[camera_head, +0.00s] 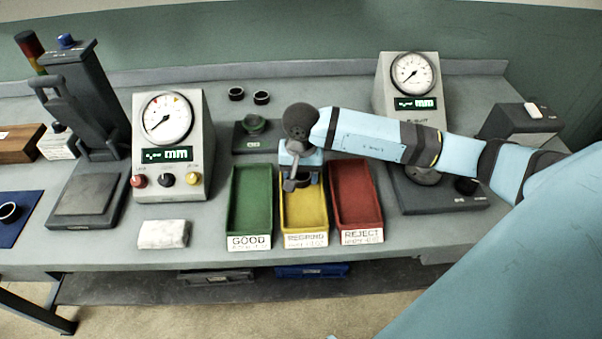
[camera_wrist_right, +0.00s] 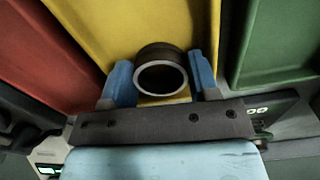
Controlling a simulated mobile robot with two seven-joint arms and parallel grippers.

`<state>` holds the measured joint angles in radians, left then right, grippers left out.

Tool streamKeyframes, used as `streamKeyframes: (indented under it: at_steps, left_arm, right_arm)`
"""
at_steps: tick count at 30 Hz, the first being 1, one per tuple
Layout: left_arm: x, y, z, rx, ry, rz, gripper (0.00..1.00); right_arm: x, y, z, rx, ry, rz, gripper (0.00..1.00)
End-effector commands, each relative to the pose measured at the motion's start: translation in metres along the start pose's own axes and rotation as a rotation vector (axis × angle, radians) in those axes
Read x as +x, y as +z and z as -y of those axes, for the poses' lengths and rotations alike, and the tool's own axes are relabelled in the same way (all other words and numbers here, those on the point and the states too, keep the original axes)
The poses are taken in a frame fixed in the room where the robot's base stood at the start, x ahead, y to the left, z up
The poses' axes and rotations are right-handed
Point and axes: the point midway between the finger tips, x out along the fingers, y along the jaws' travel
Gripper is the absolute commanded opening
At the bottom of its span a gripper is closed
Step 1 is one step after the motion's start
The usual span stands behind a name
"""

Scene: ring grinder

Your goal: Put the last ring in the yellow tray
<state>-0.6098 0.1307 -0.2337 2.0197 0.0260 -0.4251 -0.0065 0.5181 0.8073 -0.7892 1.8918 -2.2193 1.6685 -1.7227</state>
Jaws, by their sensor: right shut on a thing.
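The yellow tray (camera_head: 304,211) stands between the green and red trays, with a "REGRIND" label at its front. In the head view my right gripper (camera_head: 291,180) is over the back part of the yellow tray. In the right wrist view my right gripper (camera_wrist_right: 158,85) has its blue fingers on both sides of a dark ring (camera_wrist_right: 160,54) and is shut on it. The yellow tray (camera_wrist_right: 120,25) lies behind the ring in that view. I cannot tell whether the ring touches the tray floor. My left gripper is not in view.
The green tray (camera_head: 249,205) is at the left and the red tray (camera_head: 356,200) at the right, close beside the yellow one. Two dark rings (camera_head: 261,97) lie at the back. Another ring (camera_head: 9,212) lies on a blue mat (camera_head: 20,228). Dial gauges (camera_head: 167,120) stand on the bench.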

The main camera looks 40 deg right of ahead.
Motion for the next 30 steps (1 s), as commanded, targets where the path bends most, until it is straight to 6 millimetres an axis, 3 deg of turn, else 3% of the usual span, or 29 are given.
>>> streamKeyframes:
  at_steps: [1,2,3,15,30]
  left_arm:
    - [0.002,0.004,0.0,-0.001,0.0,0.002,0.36]
    - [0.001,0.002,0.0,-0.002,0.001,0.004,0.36]
    - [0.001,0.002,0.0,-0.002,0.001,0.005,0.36]
    - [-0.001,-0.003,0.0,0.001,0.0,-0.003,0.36]
    - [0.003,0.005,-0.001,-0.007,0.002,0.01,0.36]
  right_arm:
    - [0.004,0.0,0.0,0.0,0.0,-0.001,0.28]
    - [0.002,0.0,0.0,0.0,0.0,0.0,0.62]
    - [0.002,0.0,0.0,0.0,0.0,0.0,0.65]
    - [-0.008,-0.001,0.0,-0.001,-0.001,-0.002,0.65]
    - [-0.105,-0.001,0.0,0.0,-0.001,-0.003,0.65]
